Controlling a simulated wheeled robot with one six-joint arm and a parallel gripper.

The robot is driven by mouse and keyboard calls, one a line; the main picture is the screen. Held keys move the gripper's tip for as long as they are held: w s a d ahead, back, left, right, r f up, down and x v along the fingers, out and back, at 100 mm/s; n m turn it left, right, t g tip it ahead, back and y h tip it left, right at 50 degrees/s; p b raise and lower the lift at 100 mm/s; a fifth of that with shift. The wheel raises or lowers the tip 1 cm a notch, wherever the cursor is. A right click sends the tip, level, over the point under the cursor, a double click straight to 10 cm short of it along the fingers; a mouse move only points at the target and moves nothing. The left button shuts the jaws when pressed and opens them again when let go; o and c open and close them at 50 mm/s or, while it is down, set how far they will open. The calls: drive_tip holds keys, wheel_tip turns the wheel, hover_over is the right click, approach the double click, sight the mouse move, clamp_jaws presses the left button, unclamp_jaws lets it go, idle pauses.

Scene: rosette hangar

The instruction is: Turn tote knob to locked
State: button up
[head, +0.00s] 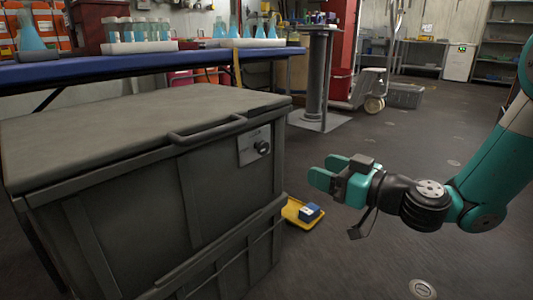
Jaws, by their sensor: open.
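The tote (150,185) is a large dark grey box with its lid closed, filling the left of the head view. Its knob (262,147) is small and black, set on a light plate (247,146) near the top right of the tote's side, below the lid's handle (208,131). The knob's setting is too small to read. My gripper (322,170) is teal, open and empty. It is in the picture to the right of the knob and slightly lower, apart from it, with its fingers pointing left toward the tote.
A blue-topped table (160,66) with flasks and bottles stands behind. A grey pedestal (316,75) and a wheeled cart (365,95) stand farther back. The floor at right is mostly clear.

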sight(266, 149)
drive_tip(key=b+x, duration=0.1)
drive_tip(key=x, duration=1.4)
drive_tip(key=shift+w+a, duration=0.15)
drive_tip(key=shift+a, duration=0.1)
drive_tip(key=shift+c, duration=0.3)
drive_tip(key=c, duration=0.8)
drive_tip(key=shift+r+m, duration=0.1)
drive_tip(key=shift+m, duration=0.3)
drive_tip(key=shift+c, duration=0.2)
drive_tip(key=m+p, duration=0.2)
drive_tip(key=shift+r+m+p, duration=0.15)
drive_tip(key=shift+m+p, duration=0.15)
drive_tip(key=shift+m, duration=0.1)
drive_tip(key=m+p, duration=0.4)
drive_tip(key=m, duration=0.1)
drive_tip(key=m+p, duration=0.4)
drive_tip(key=m, duration=0.1)
drive_tip(key=shift+r, duration=0.1)
drive_tip(key=shift+m+p, duration=2.15)
drive_tip(key=shift+m, duration=0.05)
